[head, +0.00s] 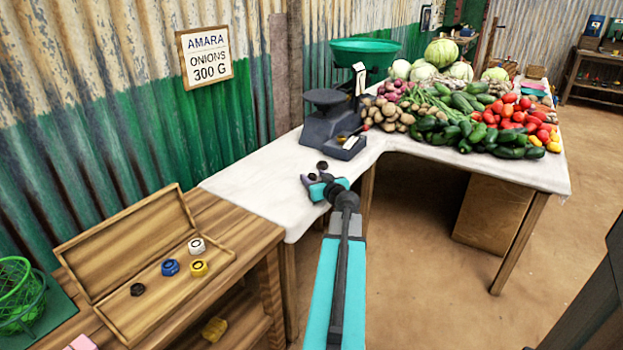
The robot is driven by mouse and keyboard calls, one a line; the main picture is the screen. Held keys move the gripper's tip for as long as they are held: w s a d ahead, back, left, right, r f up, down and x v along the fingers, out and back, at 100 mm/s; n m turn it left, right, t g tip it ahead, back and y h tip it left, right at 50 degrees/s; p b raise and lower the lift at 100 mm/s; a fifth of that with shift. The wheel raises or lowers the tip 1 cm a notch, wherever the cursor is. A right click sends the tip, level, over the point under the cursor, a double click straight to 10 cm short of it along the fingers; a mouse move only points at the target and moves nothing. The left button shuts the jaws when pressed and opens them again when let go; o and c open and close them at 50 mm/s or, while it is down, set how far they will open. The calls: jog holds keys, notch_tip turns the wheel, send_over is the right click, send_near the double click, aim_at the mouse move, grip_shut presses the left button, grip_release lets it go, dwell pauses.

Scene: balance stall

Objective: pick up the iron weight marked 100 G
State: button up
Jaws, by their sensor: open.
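An open wooden box (219,254) on the left bench holds several small round weights: a black one (137,289), a blue one (170,267), a yellow one (199,267) and a white one (196,246). Their marks are too small to read, so I cannot tell which is 100 G. My gripper (312,180) is open over the near edge of the white-topped table, right of the box and apart from it. A small dark round thing (321,165) shows just beyond it; I cannot tell whether it is a weight or part of my gripper.
A dark grey scale (326,122) with a green pan (365,50) stands on the white table (262,190). Heaped vegetables (480,115) cover its right part. A green wire basket (20,295) sits at far left. A sign reads AMARA ONIONS 300 G (205,57).

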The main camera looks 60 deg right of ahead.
grip_shut()
jog(key=shift+r, duration=0.1)
dwell(0.3)
jog(key=shift+r, duration=0.85)
notch_tip(320, 180, up, 2)
jog(key=s+d+r, duration=0.1)
jog(key=s, duration=1.5)
jog(key=shift+d+b, duration=0.35)
